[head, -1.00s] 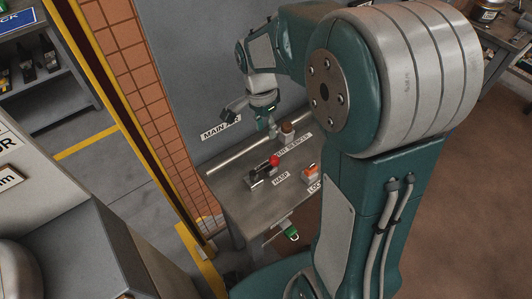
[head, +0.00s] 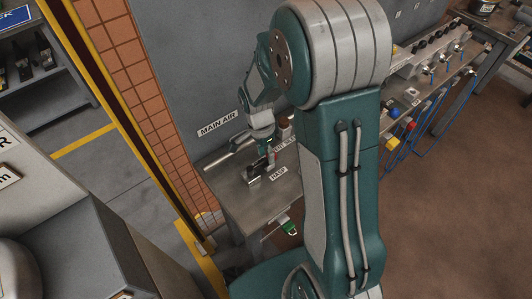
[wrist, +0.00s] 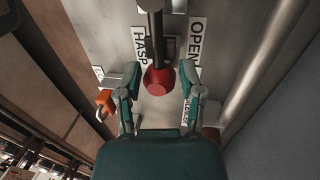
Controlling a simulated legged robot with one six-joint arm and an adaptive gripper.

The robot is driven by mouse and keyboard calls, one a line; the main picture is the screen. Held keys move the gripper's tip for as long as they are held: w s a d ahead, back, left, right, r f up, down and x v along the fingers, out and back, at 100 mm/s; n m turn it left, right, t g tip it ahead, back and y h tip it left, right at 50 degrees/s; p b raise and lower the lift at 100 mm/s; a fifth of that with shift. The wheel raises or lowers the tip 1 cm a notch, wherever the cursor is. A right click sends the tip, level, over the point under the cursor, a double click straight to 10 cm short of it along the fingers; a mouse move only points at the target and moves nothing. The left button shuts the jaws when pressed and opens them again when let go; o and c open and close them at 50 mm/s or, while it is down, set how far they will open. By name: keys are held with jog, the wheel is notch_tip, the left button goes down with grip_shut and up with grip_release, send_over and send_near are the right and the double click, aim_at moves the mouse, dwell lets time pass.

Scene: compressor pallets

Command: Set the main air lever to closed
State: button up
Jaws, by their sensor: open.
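The main air lever shows in the wrist view as a dark handle (wrist: 155,25) ending in a red knob (wrist: 158,80). The knob sits between the two fingers of my gripper (wrist: 160,72), which are apart, with a visible gap on each side. In the head view my gripper (head: 268,150) is low over the workbench (head: 232,197), at the lever, and mostly hides the knob. An OPEN label (wrist: 197,40) lies to the right of the handle in the wrist view, and part of a label near the fingers is covered.
A HASP label (wrist: 140,47) and an orange padlock-like piece (wrist: 105,100) are left of the lever in the wrist view. A pipe (head: 220,156) and brown cylinder (head: 284,130) stand behind it. The MAIN AIR sign (head: 217,124) is on the wall. A green item (head: 290,228) hangs at the front.

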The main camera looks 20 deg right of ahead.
jog(key=c, duration=0.6)
jog(key=shift+a, duration=0.2)
grip_shut()
